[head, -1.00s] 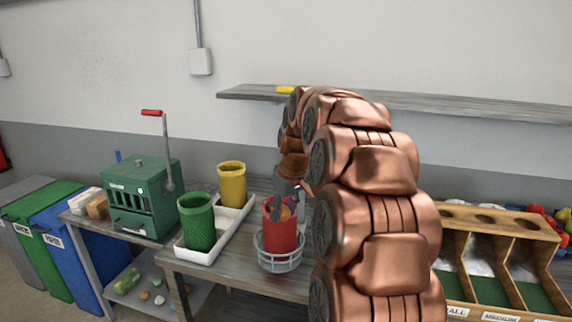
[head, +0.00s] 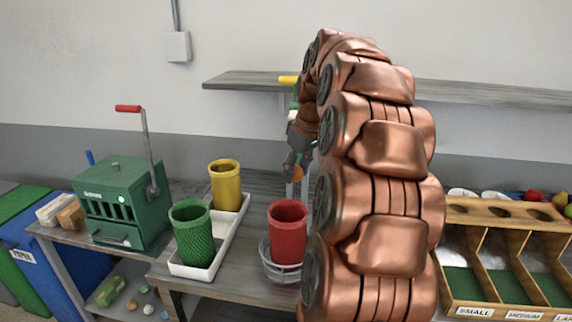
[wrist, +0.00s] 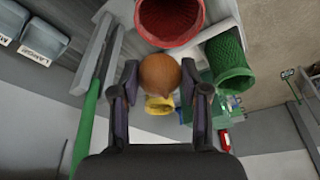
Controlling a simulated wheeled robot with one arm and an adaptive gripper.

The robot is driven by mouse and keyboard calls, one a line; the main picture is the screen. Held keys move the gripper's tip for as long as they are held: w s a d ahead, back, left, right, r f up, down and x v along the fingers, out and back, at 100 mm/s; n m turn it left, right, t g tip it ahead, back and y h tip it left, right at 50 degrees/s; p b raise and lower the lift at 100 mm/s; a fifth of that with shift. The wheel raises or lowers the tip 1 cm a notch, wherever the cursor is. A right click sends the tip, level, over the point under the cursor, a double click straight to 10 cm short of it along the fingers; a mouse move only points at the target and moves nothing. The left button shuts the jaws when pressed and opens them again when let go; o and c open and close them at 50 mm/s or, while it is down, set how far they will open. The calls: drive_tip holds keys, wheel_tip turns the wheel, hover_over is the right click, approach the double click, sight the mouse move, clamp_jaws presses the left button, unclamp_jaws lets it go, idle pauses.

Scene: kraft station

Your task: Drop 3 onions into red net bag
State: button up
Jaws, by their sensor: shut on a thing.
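The red net bag (head: 287,232) stands upright with its mouth open, in a round wire holder (head: 268,262) on the table. My gripper (head: 293,168) is above and slightly behind the bag's mouth, apart from it. It is shut on a brown onion (head: 293,173). In the wrist view the onion (wrist: 160,74) sits between both fingers, and the red net bag (wrist: 170,38) shows beyond it with its rim open. I cannot tell what is inside the bag. No other onion is clearly visible.
A green net bag (head: 191,232) and a yellow one (head: 225,185) stand in a white tray (head: 237,221) to the left. A green crank machine (head: 123,205) is farther left. A grey shelf (head: 235,82) is on the wall behind. A wooden sorting rack (head: 462,291) stands right.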

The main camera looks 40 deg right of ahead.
drive_tip(key=shift+f+b, duration=0.3)
drive_tip(key=shift+f, duration=2.65)
drive_tip(key=o, duration=1.1)
drive_tip(key=shift+o, duration=0.2)
drive_tip(key=shift+r, duration=0.15)
drive_tip(key=v, duration=1.2)
